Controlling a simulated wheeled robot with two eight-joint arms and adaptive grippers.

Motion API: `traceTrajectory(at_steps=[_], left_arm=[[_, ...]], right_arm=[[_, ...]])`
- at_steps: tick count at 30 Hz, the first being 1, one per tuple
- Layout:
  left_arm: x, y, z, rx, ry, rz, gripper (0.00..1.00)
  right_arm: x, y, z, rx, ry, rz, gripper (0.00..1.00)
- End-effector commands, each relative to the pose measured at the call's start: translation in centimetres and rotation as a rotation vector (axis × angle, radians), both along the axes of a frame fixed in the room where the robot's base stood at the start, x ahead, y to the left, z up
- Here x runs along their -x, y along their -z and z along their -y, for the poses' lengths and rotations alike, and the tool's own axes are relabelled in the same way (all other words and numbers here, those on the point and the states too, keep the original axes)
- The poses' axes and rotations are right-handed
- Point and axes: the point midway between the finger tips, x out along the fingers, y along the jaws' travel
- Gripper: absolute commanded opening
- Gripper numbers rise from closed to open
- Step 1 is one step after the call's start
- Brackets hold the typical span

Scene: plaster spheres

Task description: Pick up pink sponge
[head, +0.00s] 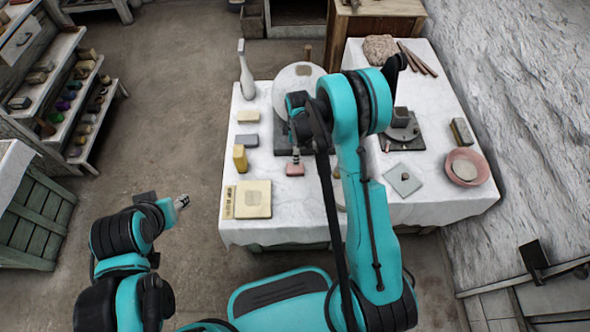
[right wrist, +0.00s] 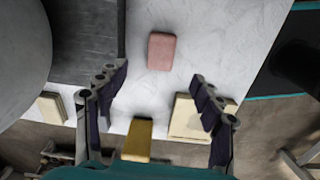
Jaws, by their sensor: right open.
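The pink sponge (head: 295,169) lies flat on the white table (head: 236,228), in front of a dark square board. In the right wrist view the pink sponge (right wrist: 161,51) is fully visible on the white surface, beyond my fingertips. My right gripper (right wrist: 158,80) is open and empty, its two fingers spread wide on either side of the line to the sponge. In the head view my right gripper (head: 295,154) is just above the sponge's far edge, partly hidden by my arm. My left gripper (head: 182,202) hangs away from the table at left; its jaws are too small to read.
A yellow block (head: 240,158), a grey block (head: 247,141) and a cream square slab (head: 252,200) lie left of the sponge. A round turntable (head: 297,82) stands behind it on the dark board. Bare tabletop surrounds the sponge's front.

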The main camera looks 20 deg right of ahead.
Motion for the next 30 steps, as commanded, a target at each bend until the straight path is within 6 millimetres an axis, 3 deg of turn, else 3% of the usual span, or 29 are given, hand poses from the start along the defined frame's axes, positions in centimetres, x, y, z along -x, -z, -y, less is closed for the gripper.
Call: traceTrajectory(at_steps=[3,16,24,30], left_arm=[[0.0,0.0,0.0,0.0,0.0,0.0,0.47],[0.0,1.7,0.0,0.0,0.0,0.0,0.47],[0.0,4.0,0.0,0.0,0.0,0.0,0.47],[0.0,4.0,0.0,0.0,0.0,0.0,0.47]], right_arm=[[-0.1,2.7,0.1,0.001,-0.057,-0.028,0.67],[-0.2,7.3,-0.1,0.001,-0.085,-0.04,0.67],[-0.4,11.2,-0.6,0.001,-0.084,-0.04,0.67],[-0.4,11.5,-0.5,0.001,-0.084,-0.039,0.67]])
